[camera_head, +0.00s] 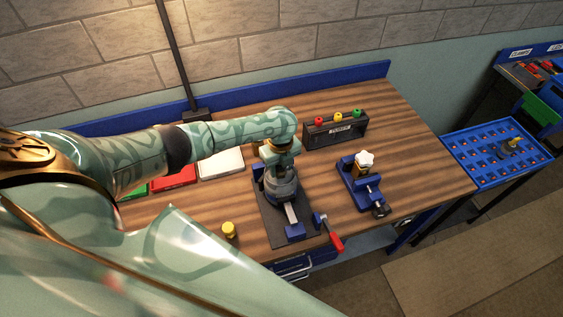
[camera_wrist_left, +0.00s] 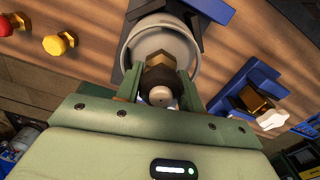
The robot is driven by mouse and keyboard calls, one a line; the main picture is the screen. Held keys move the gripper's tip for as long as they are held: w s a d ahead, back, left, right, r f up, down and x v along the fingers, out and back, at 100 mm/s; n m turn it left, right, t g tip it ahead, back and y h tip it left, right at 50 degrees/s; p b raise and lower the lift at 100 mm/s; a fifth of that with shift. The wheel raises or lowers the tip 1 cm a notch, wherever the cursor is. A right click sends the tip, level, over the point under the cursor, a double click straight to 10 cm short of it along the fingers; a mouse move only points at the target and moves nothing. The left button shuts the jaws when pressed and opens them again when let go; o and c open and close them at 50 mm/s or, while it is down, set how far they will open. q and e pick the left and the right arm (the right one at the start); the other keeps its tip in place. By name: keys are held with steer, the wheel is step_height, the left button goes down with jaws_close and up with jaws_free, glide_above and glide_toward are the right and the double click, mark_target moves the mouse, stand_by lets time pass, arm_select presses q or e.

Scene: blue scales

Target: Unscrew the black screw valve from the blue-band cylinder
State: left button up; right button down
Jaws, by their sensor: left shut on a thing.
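My left gripper (camera_head: 279,158) reaches down over the grey cylinder (camera_head: 284,187), which is clamped upright in a blue vise (camera_head: 294,231) on a dark mat. In the left wrist view, the gripper's two fingers (camera_wrist_left: 161,98) are shut on the black screw valve (camera_wrist_left: 161,82), one on each side. A brass hex fitting (camera_wrist_left: 160,56) shows just beyond the black knob, over the round top of the cylinder (camera_wrist_left: 184,44). The cylinder's blue band cannot be made out. In the head view the valve is hidden by the gripper. My right gripper is not in view.
A second blue vise (camera_head: 361,185) to the right holds a brass piece with a white knob (camera_head: 365,158). A rack (camera_head: 334,136) with red, yellow and green knobs stands behind. A red handle (camera_head: 336,241) and a yellow-capped piece (camera_head: 229,229) are near the front. White (camera_head: 221,163) and red (camera_head: 174,176) trays are left.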

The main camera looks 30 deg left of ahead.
arm_select(q)
steer(key=n+p, duration=0.2)
steer(key=n, duration=0.1)
steer(key=shift+s+a, duration=0.15)
steer(key=shift+a, duration=0.25)
steer(key=shift+f+n, duration=0.1)
steer(key=shift+n, duration=0.5)
steer(key=o, duration=1)
steer(key=shift+c, duration=0.2)
steer(key=shift+o, duration=0.9)
steer(key=shift+a+f, duration=0.1)
steer(key=shift+a, duration=0.05)
steer(key=shift+d, duration=0.25)
